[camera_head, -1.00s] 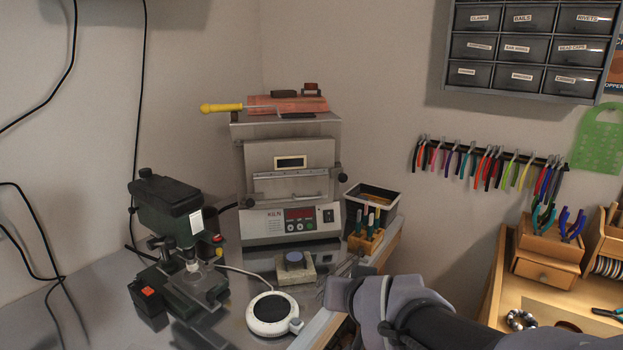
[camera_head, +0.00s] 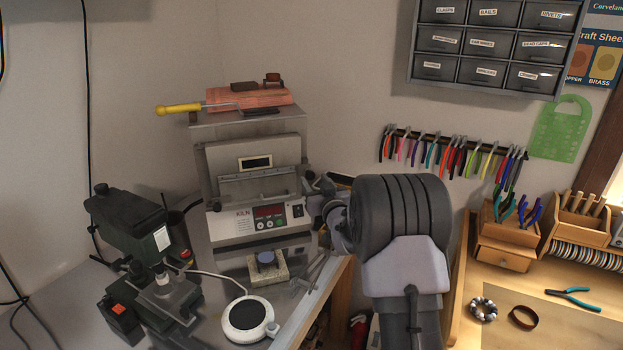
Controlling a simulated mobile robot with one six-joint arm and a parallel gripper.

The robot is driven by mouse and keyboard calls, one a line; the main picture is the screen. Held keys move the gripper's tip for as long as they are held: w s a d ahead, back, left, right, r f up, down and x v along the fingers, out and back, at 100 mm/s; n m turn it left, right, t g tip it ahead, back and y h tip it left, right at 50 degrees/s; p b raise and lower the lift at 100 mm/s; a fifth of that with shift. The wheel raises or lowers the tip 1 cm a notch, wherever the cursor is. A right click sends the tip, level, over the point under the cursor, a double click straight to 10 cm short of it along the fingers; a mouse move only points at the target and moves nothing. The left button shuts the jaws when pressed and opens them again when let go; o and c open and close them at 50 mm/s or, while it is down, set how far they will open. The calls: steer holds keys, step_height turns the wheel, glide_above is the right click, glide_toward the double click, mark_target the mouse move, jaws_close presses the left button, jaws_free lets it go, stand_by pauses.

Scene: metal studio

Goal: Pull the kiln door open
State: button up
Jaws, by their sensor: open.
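The kiln (camera_head: 268,228) stands against the back corner, a grey box with a front panel marked KILN and a red display. Its door (camera_head: 230,160) is the light front plate with a small dark-framed window, and it looks shut. A pale bar handle (camera_head: 256,174) runs across the door below the window. My gripper (camera_head: 322,188) is at the kiln's right side, just right of the handle's right end. It is open and I see nothing in it. My wrist partly hides it, and I cannot tell whether it touches the kiln.
A white round hot plate (camera_head: 248,314) and a small block (camera_head: 268,268) sit in front. A yellow-handled tool (camera_head: 180,108) and a copper-coloured slab (camera_head: 248,97) lie on top. Pliers (camera_head: 440,150) hang right.

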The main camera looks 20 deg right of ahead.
mark_target(311, 176)
steer(key=shift+w+d, duration=0.15)
steer(key=shift+w, duration=1.4)
jaws_close()
